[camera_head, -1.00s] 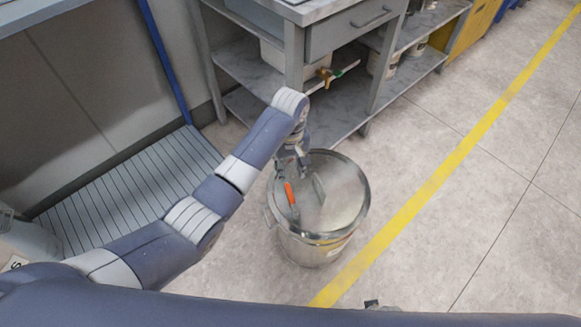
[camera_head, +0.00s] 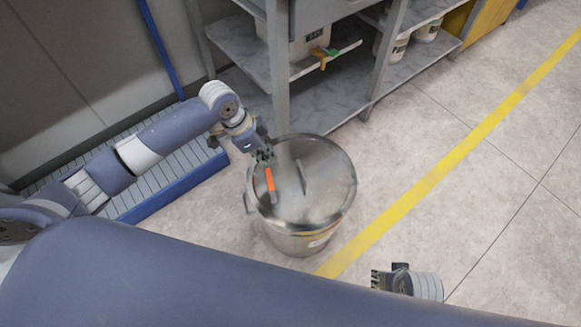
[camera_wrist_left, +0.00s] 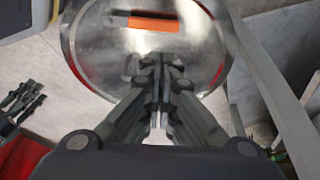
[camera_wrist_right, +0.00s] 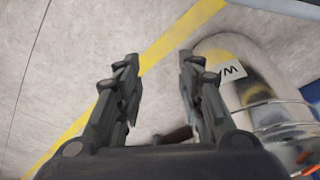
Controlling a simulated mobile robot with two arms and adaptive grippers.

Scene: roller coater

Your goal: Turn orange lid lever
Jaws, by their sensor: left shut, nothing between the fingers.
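A round metal drum (camera_head: 290,240) with a shiny flat lid (camera_head: 325,165) stands on the floor. The orange lever (camera_head: 270,180) lies on the left side of the lid. It also shows in the left wrist view (camera_wrist_left: 152,23), running across the picture beyond the fingertips. My left gripper (camera_head: 265,154) is at the lid's upper left edge, close to the lever's far end. In the left wrist view (camera_wrist_left: 160,62) its fingers are together with nothing between them, apart from the lever in the picture. My right gripper (camera_head: 377,279) is low, right of the drum; its wrist view (camera_wrist_right: 158,60) shows its fingers apart and empty.
A shelf unit (camera_head: 330,105) with tubs and a tap stands behind the drum. A slatted platform with a blue edge (camera_head: 175,193) lies to the left. Open floor with a yellow line (camera_head: 430,185) is to the right. A labelled metal container (camera_wrist_right: 235,95) is beside my right fingers.

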